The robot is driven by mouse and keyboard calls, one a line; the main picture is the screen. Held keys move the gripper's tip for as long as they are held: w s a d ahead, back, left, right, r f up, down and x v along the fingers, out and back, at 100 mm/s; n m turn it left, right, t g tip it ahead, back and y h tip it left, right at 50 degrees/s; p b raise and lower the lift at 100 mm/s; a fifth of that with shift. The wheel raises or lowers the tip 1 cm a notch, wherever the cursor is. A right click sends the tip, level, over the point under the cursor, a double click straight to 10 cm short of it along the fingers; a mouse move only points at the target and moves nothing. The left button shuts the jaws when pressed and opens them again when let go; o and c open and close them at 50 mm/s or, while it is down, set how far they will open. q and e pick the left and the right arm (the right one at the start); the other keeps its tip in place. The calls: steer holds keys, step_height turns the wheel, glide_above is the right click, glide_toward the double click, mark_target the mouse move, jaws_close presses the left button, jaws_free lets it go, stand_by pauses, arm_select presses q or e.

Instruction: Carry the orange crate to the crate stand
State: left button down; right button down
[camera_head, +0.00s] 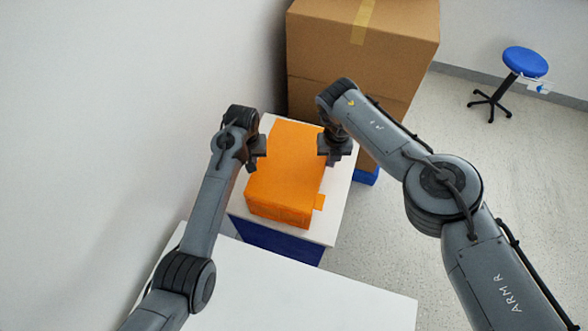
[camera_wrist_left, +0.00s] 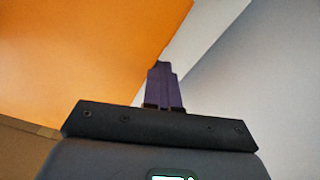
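The orange crate (camera_head: 284,175) sits on a white-topped stand with a blue body (camera_head: 281,243), ahead of me; I cannot tell if this is the crate stand. A small orange tab sticks out at the crate's near right side. My left gripper (camera_head: 260,148) is at the crate's far left side, and my right gripper (camera_head: 334,156) is at its far right side. In the left wrist view, the crate's orange wall (camera_wrist_left: 85,45) fills the upper left, beside the purple finger of my left gripper (camera_wrist_left: 163,82). Whether either gripper is open or shut is unclear.
A white table (camera_head: 300,290) lies in front of the stand. Tall cardboard boxes (camera_head: 375,65) stand behind the crate. A wall runs along the left.

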arm_select(q)
steer(key=shift+a+r, duration=0.15)
steer(key=shift+a, duration=0.9)
arm_select(e)
steer(key=shift+d, duration=0.7)
arm_select(q)
steer(key=c, duration=1.4)
jaws_free()
steer(key=shift+a, duration=0.45)
arm_select(e)
steer(key=shift+d, duration=0.55)
steer(key=c, duration=1.4)
jaws_free()
arm_select(q)
steer(key=shift+o, duration=0.3)
